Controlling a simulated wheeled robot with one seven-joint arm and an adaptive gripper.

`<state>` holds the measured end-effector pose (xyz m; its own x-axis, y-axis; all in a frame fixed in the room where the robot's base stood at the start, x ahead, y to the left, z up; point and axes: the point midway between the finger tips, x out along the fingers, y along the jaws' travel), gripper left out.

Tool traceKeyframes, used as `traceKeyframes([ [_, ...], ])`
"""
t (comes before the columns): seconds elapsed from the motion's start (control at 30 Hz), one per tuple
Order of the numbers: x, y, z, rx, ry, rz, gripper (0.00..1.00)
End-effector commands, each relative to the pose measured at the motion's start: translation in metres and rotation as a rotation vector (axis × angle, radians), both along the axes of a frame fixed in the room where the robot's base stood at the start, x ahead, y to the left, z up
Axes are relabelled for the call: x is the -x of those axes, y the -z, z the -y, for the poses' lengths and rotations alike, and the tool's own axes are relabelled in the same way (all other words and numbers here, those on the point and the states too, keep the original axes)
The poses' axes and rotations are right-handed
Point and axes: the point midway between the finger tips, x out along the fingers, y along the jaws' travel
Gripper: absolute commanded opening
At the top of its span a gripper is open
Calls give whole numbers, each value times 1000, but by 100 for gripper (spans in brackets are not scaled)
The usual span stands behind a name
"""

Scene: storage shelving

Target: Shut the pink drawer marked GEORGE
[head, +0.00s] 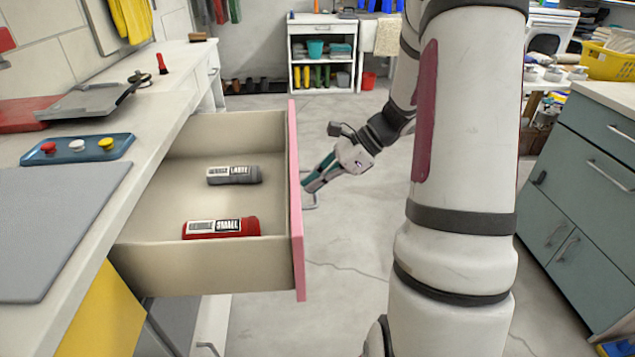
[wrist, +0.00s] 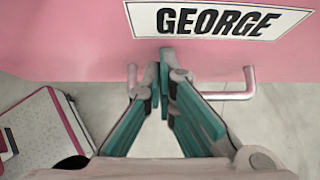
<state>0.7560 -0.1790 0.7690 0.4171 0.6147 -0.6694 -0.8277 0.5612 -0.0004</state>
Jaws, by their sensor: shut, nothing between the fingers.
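The pink drawer (head: 297,205) is pulled out from under the worktop on the left in the head view. In the wrist view its pink front (wrist: 80,40) fills the top, with a white label (wrist: 220,20) reading GEORGE. A pink bar handle (wrist: 235,95) shows below the label. Inside the drawer lie a grey cylinder (head: 235,175) and a red cylinder (head: 225,227) with labels. My gripper (head: 308,187) is shut and empty, its fingertips close to the drawer front by the handle. I cannot tell whether they touch it.
The worktop (head: 150,120) holds a blue tray with coloured knobs (head: 77,149) and a dark metal pan (head: 90,100). A grey-green cabinet (head: 580,180) stands on the right. The floor (head: 350,240) between is clear. A yellow panel (head: 105,315) is below the worktop.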

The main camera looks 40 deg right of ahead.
Motion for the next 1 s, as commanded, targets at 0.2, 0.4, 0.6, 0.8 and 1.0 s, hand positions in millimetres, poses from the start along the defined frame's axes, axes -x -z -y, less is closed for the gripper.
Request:
traceKeyframes([
  [0.2, -17, -1, -29, -3, -9, -1, 0],
  [0.4, -45, -1, -70, -3, -9, 0, 0],
  [0.6, -76, 0, -117, -3, -10, -1, 0],
  [0.8, -107, -1, -162, -2, -9, 0, 0],
  [1.0, -134, 0, -201, -2, -8, 1, 0],
])
